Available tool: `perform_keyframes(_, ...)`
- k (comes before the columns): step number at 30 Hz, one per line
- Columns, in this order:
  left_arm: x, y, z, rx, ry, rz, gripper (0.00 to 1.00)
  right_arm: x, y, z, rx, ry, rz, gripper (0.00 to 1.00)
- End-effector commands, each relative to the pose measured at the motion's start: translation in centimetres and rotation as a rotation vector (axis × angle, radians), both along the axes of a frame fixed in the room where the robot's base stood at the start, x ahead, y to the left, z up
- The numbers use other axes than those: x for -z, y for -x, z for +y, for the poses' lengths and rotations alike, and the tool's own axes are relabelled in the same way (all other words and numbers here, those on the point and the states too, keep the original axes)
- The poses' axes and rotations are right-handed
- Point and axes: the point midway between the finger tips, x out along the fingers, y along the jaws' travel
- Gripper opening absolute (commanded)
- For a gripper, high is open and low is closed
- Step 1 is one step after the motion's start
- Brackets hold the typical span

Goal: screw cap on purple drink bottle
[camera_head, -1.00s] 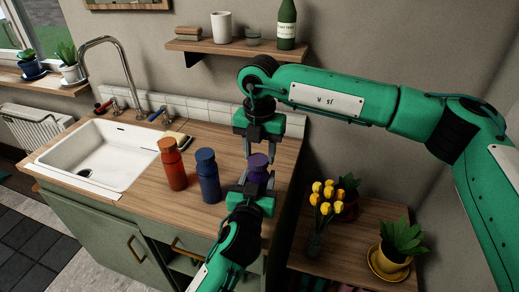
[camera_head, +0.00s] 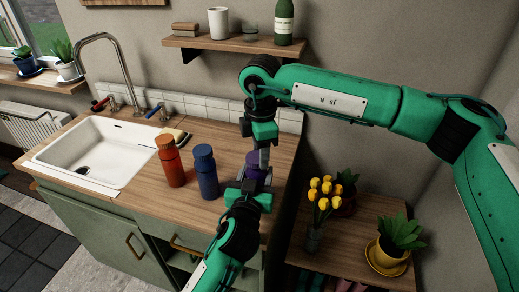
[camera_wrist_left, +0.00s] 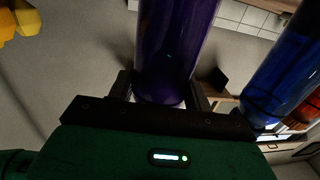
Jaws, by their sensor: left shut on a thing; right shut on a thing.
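The purple bottle (camera_head: 255,174) stands upright near the right end of the wooden counter, partly hidden by both grippers. My left gripper (camera_head: 253,186) comes in from below and is shut around its body. In the left wrist view the purple bottle (camera_wrist_left: 175,50) fills the space between the fingers. My right gripper (camera_head: 264,157) points down from above and is shut at the bottle's purple cap (camera_head: 253,158). The cap is at the bottle's top; the seam between them is hidden, so I cannot tell how tightly it sits.
A blue bottle (camera_head: 207,174) and a red-orange bottle (camera_head: 171,164) stand to the left on the counter (camera_head: 130,189). A white sink (camera_head: 75,150) lies further left. A shelf (camera_head: 230,46) hangs behind. Yellow flowers (camera_head: 325,190) stand on a lower table at right.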

Motion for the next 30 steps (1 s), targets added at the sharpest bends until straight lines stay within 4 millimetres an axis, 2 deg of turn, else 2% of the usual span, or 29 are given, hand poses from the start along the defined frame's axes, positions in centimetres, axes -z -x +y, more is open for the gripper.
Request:
perform_keyframes(3,0.03,0.0,-0.02,0.0,-0.001,0.001,0.0,-0.09,0.17,0.0,0.173,-0.002,-0.001,0.23)
perform_keyframes(9,0.04,0.02,-0.03,0.001,-0.001,0.001,0.0,-0.11,0.39,0.01,0.372,-0.003,-0.002,0.23)
perform_keyframes(20,0.06,0.03,-0.04,0.001,0.0,0.001,0.0,-0.13,0.41,0.02,0.411,-0.003,-0.002,0.23)
perform_keyframes(21,0.06,0.03,-0.05,0.001,0.0,0.001,0.0,-0.13,0.41,0.02,0.411,-0.003,-0.002,0.45)
perform_keyframes(24,0.06,0.03,-0.04,0.001,0.0,0.001,0.0,-0.11,0.41,0.02,0.41,-0.002,-0.003,0.65)
perform_keyframes(30,0.06,0.02,-0.04,0.001,0.0,0.001,0.0,-0.05,0.43,0.0,0.41,-0.002,-0.002,0.65)
